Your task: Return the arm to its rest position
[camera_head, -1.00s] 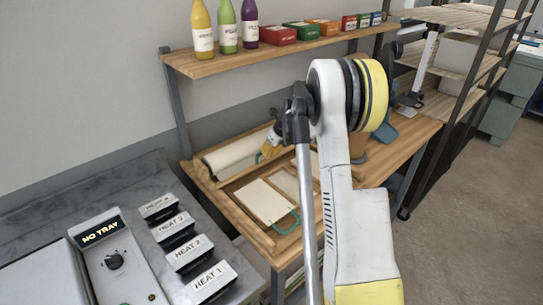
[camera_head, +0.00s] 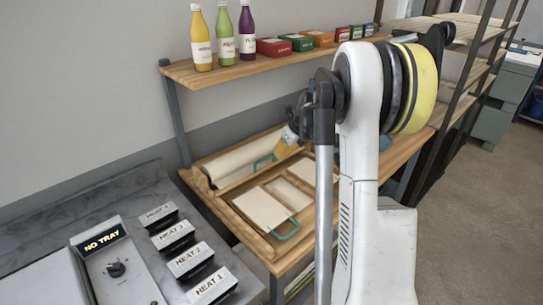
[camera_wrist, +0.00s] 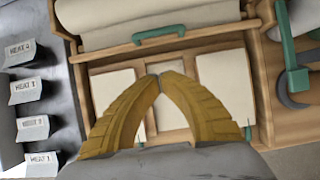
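My gripper (camera_wrist: 159,77) shows in the wrist view with its two yellow fingers meeting at the tips and nothing visible between them. In the head view my gripper (camera_head: 287,146) hangs over the wooden workbench, partly hidden by my arm. The white and yellow arm stands raised and bent in front of the bench and shelf. In the wrist view, the fingers are above a wooden tray (camera_wrist: 139,54) with flat cream sheets (camera_wrist: 224,82).
A shelf (camera_head: 225,70) holds bottles (camera_head: 247,35) and small boxes (camera_head: 273,47) behind the arm. A counter with a "NO TRAY" panel (camera_head: 101,241) and several HEAT blocks (camera_head: 190,260) is at left. A rack (camera_head: 470,80) stands at right; open floor (camera_head: 470,230) lies at front right.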

